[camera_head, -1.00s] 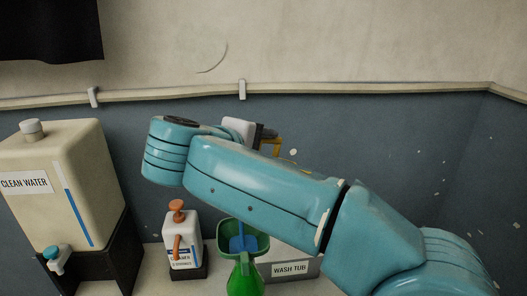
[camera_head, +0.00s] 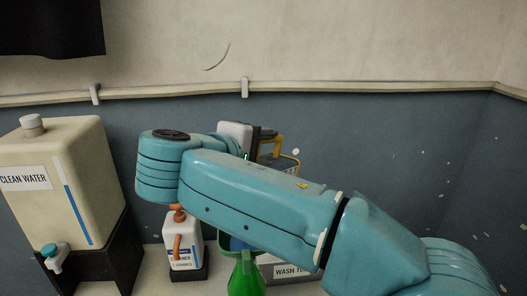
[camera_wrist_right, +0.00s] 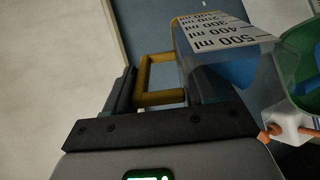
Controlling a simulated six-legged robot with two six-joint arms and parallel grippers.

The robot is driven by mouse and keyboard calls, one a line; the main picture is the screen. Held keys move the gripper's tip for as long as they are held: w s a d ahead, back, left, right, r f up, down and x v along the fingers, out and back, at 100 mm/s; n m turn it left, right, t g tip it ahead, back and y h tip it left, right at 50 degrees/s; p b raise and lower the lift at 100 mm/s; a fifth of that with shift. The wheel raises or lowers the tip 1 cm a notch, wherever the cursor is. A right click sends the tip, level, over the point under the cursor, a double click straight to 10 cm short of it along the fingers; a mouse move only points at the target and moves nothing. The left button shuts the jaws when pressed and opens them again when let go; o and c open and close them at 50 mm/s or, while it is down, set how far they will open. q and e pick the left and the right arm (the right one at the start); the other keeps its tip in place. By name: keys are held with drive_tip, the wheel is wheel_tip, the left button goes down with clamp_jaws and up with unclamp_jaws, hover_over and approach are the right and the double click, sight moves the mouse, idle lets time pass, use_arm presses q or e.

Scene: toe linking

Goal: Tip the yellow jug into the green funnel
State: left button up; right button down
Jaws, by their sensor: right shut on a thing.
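My right gripper (camera_head: 262,138) is shut on the yellow handle (camera_head: 277,141) of the clear jug (camera_head: 286,158), behind my forearm. The right wrist view shows the handle (camera_wrist_right: 160,92) between the dark fingers and the jug's white scale (camera_wrist_right: 222,35) with black ml marks. Blue shows at the jug's lower part; I cannot tell how much liquid is inside. The green funnel (camera_head: 241,244) is partly hidden by my forearm and sits on a green bottle (camera_head: 245,279). Blue shows in the funnel, which is also at the right of the right wrist view (camera_wrist_right: 291,80). My left gripper is not in view.
A white cleaner bottle (camera_head: 184,251) with an orange pump stands left of the funnel. A large clean-water tank (camera_head: 80,150) stands farther left on a dark stand. The wash tub (camera_head: 286,270) is right of the funnel, partly hidden by my arm.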

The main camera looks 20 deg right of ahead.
drive_tip(key=shift+s+a+f+b, duration=0.1)
drive_tip(key=shift+a+b, duration=0.05)
drive_tip(key=shift+b, duration=0.15)
drive_tip(key=shift+f, duration=0.1)
drive_tip(key=shift+s+a+f+t+h+b, duration=0.2)
drive_tip(key=shift+t+h+b, duration=0.15)
drive_tip(key=shift+b, duration=0.25)
drive_tip(key=shift+s+a+f+h+b, duration=0.1)
drive_tip(key=shift+a+h+b, duration=0.1)
drive_tip(key=shift+h+b, duration=0.25)
drive_tip(key=shift+s+a+f+t+h+b, duration=0.3)
drive_tip(key=shift+a+f+t+b, duration=0.15)
drive_tip(key=shift+b, duration=0.8)
